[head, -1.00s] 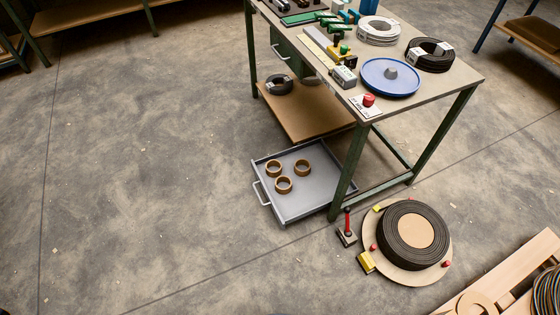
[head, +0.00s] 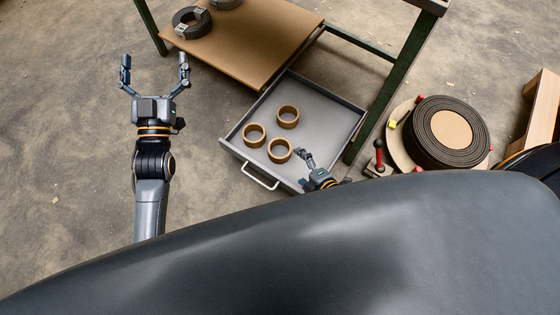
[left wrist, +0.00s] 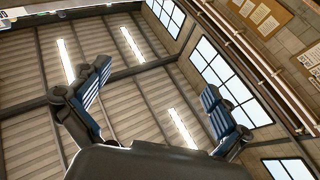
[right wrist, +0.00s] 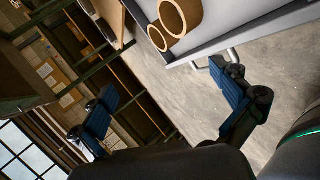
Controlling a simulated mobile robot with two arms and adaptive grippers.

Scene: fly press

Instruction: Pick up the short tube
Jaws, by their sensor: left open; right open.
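My left gripper (head: 154,62) is open and empty over bare floor, left of the tray, with fingers pointing away.
The grey tray (head: 325,98) has a low wall and a front handle (head: 260,177). A dark coil (head: 448,132) lies at the right. The floor at left is clear.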

